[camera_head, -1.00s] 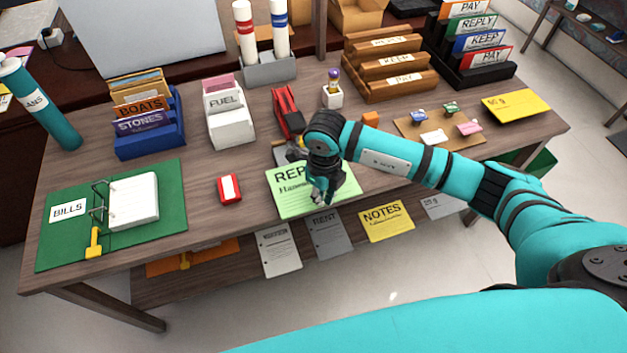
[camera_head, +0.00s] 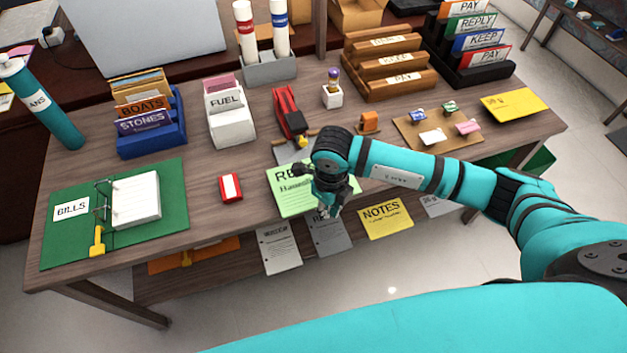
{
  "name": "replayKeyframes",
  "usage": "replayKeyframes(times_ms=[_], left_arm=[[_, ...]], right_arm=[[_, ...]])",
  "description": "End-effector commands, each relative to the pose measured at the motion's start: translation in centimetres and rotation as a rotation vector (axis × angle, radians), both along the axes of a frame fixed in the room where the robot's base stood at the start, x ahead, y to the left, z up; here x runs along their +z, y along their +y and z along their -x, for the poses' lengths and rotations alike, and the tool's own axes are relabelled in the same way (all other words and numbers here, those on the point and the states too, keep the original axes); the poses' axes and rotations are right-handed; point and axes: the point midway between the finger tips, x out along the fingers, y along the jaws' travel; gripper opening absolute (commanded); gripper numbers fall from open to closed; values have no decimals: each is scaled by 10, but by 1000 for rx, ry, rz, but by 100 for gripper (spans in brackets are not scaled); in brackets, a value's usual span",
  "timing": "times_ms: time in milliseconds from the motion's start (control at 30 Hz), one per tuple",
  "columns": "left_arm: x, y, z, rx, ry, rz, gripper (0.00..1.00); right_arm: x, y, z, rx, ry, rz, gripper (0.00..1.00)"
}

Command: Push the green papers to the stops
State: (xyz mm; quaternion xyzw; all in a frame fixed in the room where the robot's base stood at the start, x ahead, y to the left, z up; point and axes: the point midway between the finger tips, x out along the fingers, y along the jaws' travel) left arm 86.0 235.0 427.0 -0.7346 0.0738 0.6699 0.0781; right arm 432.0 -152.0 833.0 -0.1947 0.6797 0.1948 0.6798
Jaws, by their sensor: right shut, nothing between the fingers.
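The green papers (camera_head: 287,202) lie flat near the front edge of the desk, with dark lettering at the top. My right gripper (camera_head: 328,213) is shut and empty over the front right part of the papers, by the desk's front edge; I cannot tell whether it touches them. My right forearm and wrist hide their right part. Just behind the papers is a grey metal plate (camera_head: 284,155), partly hidden, with a red stapler-like device (camera_head: 289,113) behind it. I cannot clearly make out the stops. My left gripper is not in view.
A red and white block (camera_head: 230,187) sits left of the papers. A green binder board (camera_head: 70,245) lies at the left. An orange block (camera_head: 369,122) and a brown board with small clips (camera_head: 455,149) are to the right. Yellow notes (camera_head: 385,220) show below the front edge.

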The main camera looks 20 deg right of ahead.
Motion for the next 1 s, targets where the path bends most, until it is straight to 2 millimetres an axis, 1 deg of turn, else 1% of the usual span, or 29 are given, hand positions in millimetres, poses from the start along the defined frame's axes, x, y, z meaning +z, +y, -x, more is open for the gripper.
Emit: replayKeyframes(times_ms=[267,1000], left_arm=[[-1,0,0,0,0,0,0],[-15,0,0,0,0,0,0]], right_arm=[[-2,0,0,0,0,0,0],[-16,0,0,0,0,0,0]])
